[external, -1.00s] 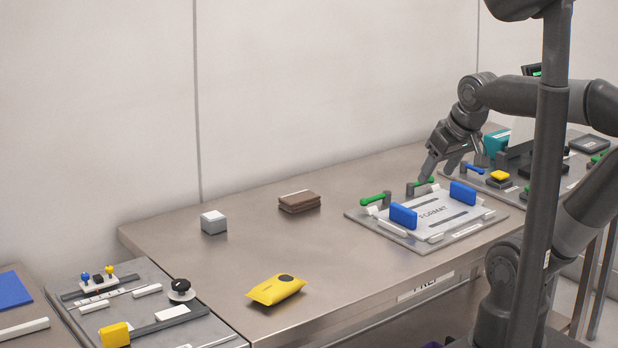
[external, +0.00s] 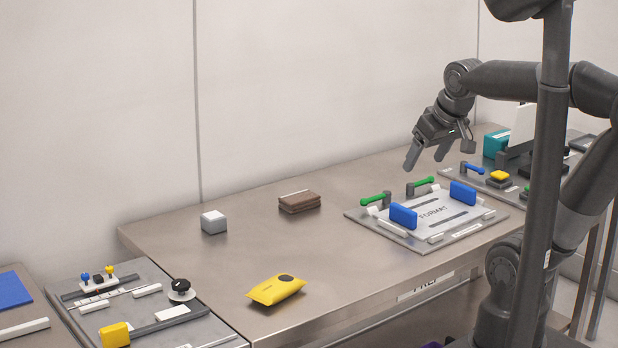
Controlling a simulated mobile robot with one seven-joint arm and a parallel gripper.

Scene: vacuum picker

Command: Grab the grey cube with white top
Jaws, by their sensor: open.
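The grey cube with a white top (external: 214,222) sits upright on the metal table, toward its back left part. My gripper (external: 426,160) is in the air above the format board, well to the right of the cube. Its two fingers are apart, point down and hold nothing.
A brown block (external: 299,202) lies between the cube and my gripper. A yellow pouch (external: 276,290) lies near the front edge. The format board (external: 459,233) carries green levers and blue blocks. A left panel (external: 150,275) holds knobs. Bare table surrounds the cube.

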